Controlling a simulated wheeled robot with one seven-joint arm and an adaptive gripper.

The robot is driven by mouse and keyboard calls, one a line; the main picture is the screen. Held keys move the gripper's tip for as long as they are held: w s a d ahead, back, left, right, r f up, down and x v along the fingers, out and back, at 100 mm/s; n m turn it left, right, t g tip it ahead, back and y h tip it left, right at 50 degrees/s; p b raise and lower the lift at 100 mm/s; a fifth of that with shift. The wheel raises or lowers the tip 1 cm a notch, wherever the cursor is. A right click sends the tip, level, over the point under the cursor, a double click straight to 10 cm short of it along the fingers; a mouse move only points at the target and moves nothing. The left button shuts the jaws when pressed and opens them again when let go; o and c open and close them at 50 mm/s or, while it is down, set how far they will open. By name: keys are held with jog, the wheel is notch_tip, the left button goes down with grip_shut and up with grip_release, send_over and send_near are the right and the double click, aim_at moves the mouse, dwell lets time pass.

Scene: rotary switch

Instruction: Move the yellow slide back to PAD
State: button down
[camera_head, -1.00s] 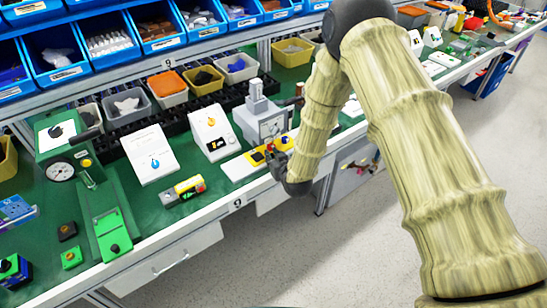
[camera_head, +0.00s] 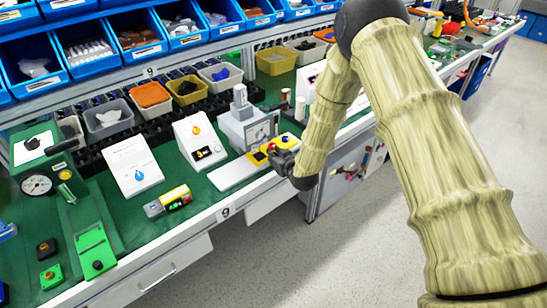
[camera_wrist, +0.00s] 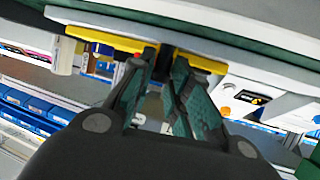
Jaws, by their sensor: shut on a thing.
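The grey machine (camera_head: 240,124) stands on the green bench with a white base plate (camera_head: 232,174) in front of it. The yellow slide (camera_head: 258,157), with a black patch, lies at the plate's right part. A yellow panel with red and blue buttons (camera_head: 286,139) is beside it. My gripper (camera_head: 283,158) is at the bench's front edge, against the yellow part. In the wrist view, my gripper's fingers (camera_wrist: 163,68) are close together at a dark piece between the two yellow stretches of the slide (camera_wrist: 110,38). The exact contact is hidden by the fingers. The PAD mark is not legible.
A white box with an orange knob (camera_head: 198,140) and a white panel with a blue knob (camera_head: 132,166) stand to the left. A yellow-and-grey block (camera_head: 168,201) lies near the front edge. Bins stand behind. The floor in front is clear.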

jog(key=c, duration=1.6)
grip_release()
jog(key=shift+w+d+r, duration=0.1)
jog(key=shift+w+d, duration=0.1)
jog(key=shift+d, duration=0.15)
jog(key=shift+a, duration=0.15)
jog(key=shift+s, duration=0.15)
jog(key=shift+s+r, duration=0.1)
jog(key=shift+s, duration=0.15)
jog(key=v, duration=1.1)
